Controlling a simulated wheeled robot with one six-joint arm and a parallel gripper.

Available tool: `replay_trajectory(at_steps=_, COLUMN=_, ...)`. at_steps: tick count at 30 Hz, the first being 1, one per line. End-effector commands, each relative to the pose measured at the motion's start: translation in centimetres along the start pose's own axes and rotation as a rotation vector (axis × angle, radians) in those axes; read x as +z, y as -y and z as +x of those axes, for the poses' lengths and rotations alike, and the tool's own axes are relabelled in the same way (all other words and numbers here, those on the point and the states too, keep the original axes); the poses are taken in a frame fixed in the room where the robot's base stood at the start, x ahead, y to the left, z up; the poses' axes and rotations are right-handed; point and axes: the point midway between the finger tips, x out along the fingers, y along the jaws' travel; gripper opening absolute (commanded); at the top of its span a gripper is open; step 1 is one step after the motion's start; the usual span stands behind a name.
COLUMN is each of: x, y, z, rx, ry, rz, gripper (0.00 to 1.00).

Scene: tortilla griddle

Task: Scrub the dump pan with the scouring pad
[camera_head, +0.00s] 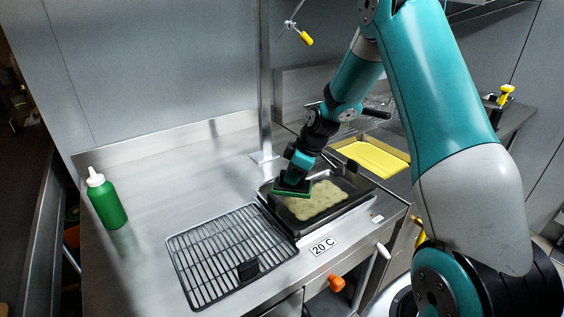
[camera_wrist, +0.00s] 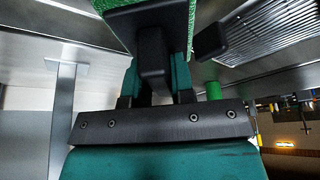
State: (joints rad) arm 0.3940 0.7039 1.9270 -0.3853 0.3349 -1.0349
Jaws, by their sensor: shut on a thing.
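My gripper (camera_head: 297,167) is shut on the black handle of the scouring pad (camera_head: 292,189), which has a green scrubbing face pointing down. The pad is over the left back part of the dump pan (camera_head: 353,184), at the edge of a pale yellowish patch (camera_head: 316,202) on its floor. I cannot tell whether the pad touches the pan. In the wrist view, my gripper (camera_wrist: 155,80) has its fingers on either side of the black handle, with the green pad (camera_wrist: 191,22) beyond. The patch's left back edge is hidden by the pad.
A black wire rack (camera_head: 225,255) lies left of the pan. A green bottle (camera_head: 106,200) with a white cap stands at far left. A yellow tray (camera_head: 372,158) is behind the pan, and a "20 C" label (camera_head: 323,246) is in front.

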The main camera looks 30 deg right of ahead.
Motion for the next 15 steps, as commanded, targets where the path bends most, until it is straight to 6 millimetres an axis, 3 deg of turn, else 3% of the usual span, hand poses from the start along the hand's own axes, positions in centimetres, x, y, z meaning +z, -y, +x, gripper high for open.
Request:
replay_trajectory(at_steps=6, x=1.5, y=-0.1, z=-0.1, rx=0.012, ry=-0.001, rz=0.028, gripper=0.0)
replay_trajectory(at_steps=15, x=1.5, y=0.0, z=0.0, rx=0.011, ry=0.0, rz=0.027, gripper=0.0)
